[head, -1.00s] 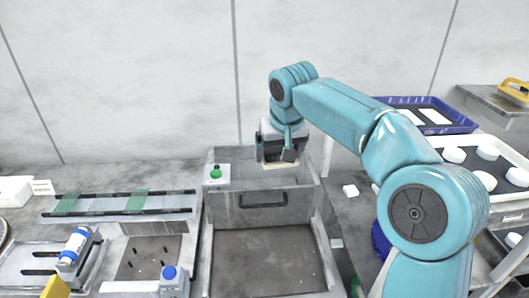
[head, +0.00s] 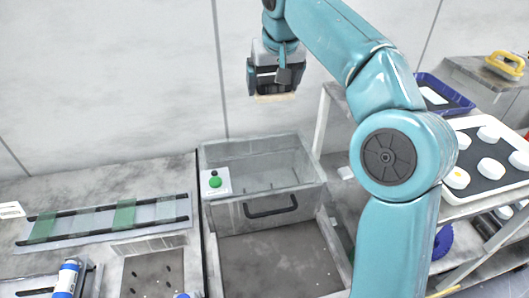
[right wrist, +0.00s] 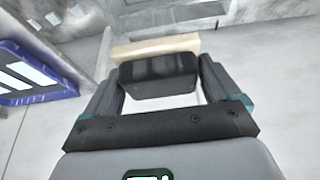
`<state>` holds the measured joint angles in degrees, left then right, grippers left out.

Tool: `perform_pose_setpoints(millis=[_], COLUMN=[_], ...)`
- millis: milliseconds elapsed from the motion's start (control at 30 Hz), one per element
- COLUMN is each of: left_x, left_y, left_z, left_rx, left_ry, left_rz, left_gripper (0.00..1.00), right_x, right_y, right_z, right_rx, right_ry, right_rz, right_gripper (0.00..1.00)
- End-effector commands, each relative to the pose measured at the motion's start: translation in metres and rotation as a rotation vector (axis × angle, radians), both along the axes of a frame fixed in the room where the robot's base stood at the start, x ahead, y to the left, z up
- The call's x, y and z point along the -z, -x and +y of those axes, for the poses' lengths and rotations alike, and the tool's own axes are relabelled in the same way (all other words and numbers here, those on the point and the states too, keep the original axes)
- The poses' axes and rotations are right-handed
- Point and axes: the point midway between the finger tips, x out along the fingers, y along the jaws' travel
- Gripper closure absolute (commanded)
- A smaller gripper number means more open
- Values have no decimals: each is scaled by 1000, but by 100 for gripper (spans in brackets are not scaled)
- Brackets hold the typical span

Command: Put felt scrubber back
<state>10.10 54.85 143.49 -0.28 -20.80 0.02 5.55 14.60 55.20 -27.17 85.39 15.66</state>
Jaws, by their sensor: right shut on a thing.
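The felt scrubber (right wrist: 158,66), a black block with a cream felt slab, is between the fingers of my right gripper (right wrist: 160,85) in the right wrist view. In the head view my right gripper (head: 275,80) is shut on it. The scrubber's pale edge (head: 275,97) shows below the fingers, held high above the back of the grey bin (head: 270,190) and apart from it. My left gripper is not in view.
A green button (head: 215,182) sits on the bin's left corner. A rack with green strips (head: 125,216) lies left. At right are a white tray of round pucks (head: 462,140), a blue tray (head: 455,105) and a yellow-handled object (head: 505,65). The wall is behind.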

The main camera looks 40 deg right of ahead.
Motion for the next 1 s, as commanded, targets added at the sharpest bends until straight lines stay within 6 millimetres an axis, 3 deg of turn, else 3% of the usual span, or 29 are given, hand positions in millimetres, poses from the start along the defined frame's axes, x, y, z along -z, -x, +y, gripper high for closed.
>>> perform_pose_setpoints(millis=[67, 167, 300, 600, 1000], left_x=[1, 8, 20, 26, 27], left_y=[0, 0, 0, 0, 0], left_z=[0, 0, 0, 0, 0], left_rx=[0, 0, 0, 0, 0], left_ry=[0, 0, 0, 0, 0], left_rz=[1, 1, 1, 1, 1], left_gripper=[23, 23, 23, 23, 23], right_x=[1, 18, 58, 138, 190], right_y=[3, 7, 10, 10, 6], right_z=[-1, -2, -2, 0, 0], right_rx=[2, 4, 5, 5, 4], right_ry=[0, 0, 0, -1, 0], right_rz=[0, 3, 3, 2, 1], right_gripper=[39, 39, 39, 39, 39])
